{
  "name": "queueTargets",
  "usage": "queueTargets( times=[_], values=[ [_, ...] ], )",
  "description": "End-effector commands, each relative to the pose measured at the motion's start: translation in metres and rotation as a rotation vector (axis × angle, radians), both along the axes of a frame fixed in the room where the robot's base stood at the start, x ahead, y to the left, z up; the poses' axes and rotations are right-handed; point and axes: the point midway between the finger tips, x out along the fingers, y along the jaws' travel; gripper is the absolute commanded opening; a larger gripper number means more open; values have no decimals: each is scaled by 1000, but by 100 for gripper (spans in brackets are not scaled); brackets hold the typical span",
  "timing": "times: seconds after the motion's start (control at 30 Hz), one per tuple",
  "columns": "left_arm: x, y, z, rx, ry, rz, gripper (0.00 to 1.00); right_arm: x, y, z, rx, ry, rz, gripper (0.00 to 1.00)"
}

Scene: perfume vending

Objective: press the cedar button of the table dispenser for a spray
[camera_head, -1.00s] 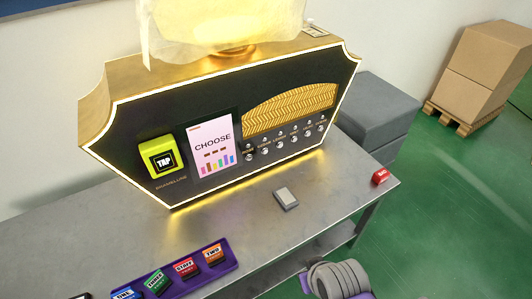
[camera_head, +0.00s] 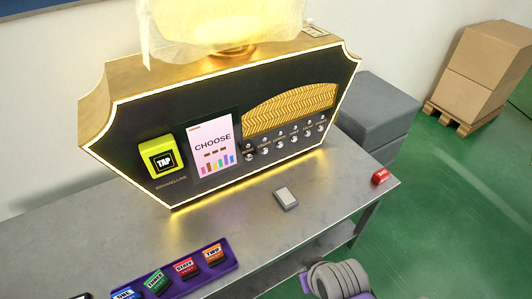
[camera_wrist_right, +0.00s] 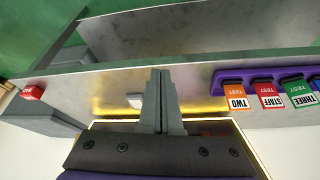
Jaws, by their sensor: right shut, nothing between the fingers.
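The table dispenser (camera_head: 330,100) is a black panel with a gold, glowing frame, standing on the metal table. A row of small round silver buttons (camera_head: 294,138) runs under its gold arch, each with a tiny label. The labels are too small to read surely; the second button from the left (camera_head: 265,151) may be cedar. My right gripper (camera_wrist_right: 160,74) is shut and empty in the right wrist view, pointing over the table, apart from the buttons. In the head view only part of my right arm shows at the bottom. My left gripper is out of view.
The dispenser carries a yellow TAP pad (camera_head: 160,156) and a CHOOSE screen (camera_head: 212,147). A purple tray (camera_head: 190,277) with labelled cards is at the front left. The table's middle is mostly clear.

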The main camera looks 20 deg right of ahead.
Motion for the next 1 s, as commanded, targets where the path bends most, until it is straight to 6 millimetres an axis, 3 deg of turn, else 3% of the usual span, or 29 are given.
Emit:
queueTargets(
  times=[0.27,0.47,0.8,1.0],
  values=[
    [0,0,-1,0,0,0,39,1,-1,0,-8,-1,4,0],
    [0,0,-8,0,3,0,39,26,-24,-5,-166,-9,77,0],
    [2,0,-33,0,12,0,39,129,-92,-10,-774,-19,366,0],
    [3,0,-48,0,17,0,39,195,-110,-9,-1149,-8,544,0]
  ],
)
